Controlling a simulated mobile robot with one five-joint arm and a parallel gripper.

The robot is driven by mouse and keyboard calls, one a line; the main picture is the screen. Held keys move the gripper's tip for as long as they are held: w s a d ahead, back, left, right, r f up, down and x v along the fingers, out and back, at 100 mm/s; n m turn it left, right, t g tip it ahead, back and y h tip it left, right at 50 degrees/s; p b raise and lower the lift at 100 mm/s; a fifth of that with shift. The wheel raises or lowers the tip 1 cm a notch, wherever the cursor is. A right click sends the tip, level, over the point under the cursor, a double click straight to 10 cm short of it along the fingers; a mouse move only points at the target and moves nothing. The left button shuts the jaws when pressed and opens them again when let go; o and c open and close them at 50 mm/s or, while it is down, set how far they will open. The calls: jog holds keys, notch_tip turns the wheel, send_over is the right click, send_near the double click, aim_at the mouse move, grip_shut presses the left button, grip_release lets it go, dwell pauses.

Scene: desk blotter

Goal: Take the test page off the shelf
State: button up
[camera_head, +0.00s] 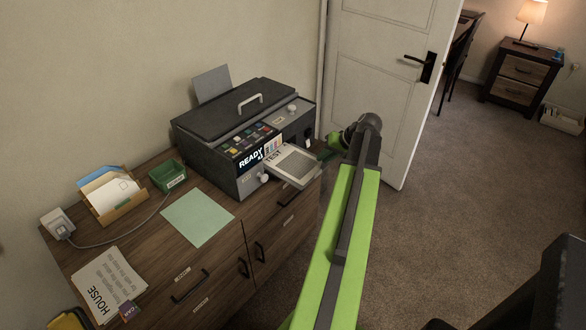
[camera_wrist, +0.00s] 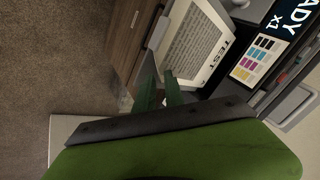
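The test page (camera_head: 297,160) is a white sheet with grey print and "TEST" on it. It lies on the pale shelf (camera_head: 300,184) jutting from the front of a dark printer. In the wrist view the test page (camera_wrist: 193,42) shows at the upper middle, its print sideways. My gripper (camera_head: 327,154) is at the right of the shelf, close to the page's edge. In the wrist view the two green fingers of my gripper (camera_wrist: 159,78) are apart, with a narrow gap and nothing seen between them. The tips reach near the page's lower left corner; contact cannot be told.
The printer (camera_head: 220,132) shows "READY x1" and stands on a wooden cabinet (camera_head: 215,262). A green sheet (camera_head: 198,217), a small green box (camera_head: 168,176), a card tray (camera_head: 112,204) and a "HOUSE" paper (camera_head: 108,288) are left. A white door (camera_head: 385,75) stands behind; carpet at right is clear.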

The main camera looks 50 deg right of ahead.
jog(key=shift+w+f, duration=0.25)
jog(key=shift+f, duration=0.25)
jog(key=shift+r, duration=0.15)
grip_shut()
